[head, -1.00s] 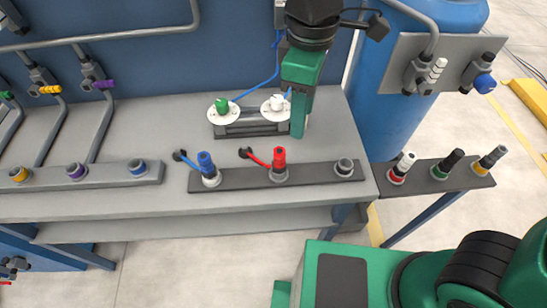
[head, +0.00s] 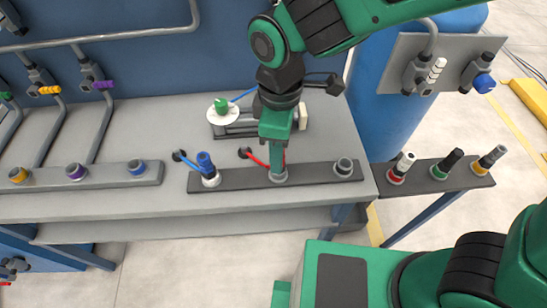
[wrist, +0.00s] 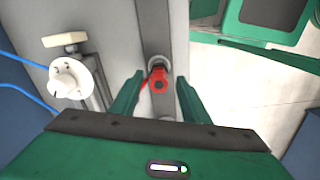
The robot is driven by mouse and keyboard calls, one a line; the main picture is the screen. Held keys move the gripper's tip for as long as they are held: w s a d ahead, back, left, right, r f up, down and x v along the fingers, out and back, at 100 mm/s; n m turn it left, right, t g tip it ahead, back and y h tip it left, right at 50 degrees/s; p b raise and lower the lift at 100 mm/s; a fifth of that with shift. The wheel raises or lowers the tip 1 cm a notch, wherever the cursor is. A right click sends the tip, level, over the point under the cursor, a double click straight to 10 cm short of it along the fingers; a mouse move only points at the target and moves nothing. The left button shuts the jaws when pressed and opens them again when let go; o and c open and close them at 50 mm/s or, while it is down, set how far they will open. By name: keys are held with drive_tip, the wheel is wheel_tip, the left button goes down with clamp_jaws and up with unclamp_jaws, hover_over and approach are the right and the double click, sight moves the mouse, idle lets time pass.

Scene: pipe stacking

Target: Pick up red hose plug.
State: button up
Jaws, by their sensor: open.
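The red hose plug (wrist: 158,79) stands in a grey socket on the dark rail, seen from above in the wrist view. In the head view my gripper hides most of the plug, and its red lead (head: 258,160) shows to the left. My gripper (wrist: 160,80) is open, with one green finger on each side of the plug and gaps between them. In the head view my gripper (head: 276,165) points down over the plug's socket (head: 278,177).
A blue plug (head: 206,166) stands left on the same rail, and an empty socket (head: 344,165) is at right. Several plugs stand on the right bracket (head: 455,180).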

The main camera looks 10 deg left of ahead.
wheel_tip(320, 180, down, 2)
clamp_jaws()
idle(0.3)
drive_tip(key=shift+r, duration=0.15)
drive_tip(key=shift+r, duration=0.65)
wheel_tip(320, 180, up, 3)
drive_tip(key=shift+f, duration=0.15)
drive_tip(key=s+a+r, duration=0.6)
drive_tip(key=s+a, duration=0.2)
drive_tip(key=shift+a+r, duration=0.35)
drive_tip(key=shift+r, duration=0.05)
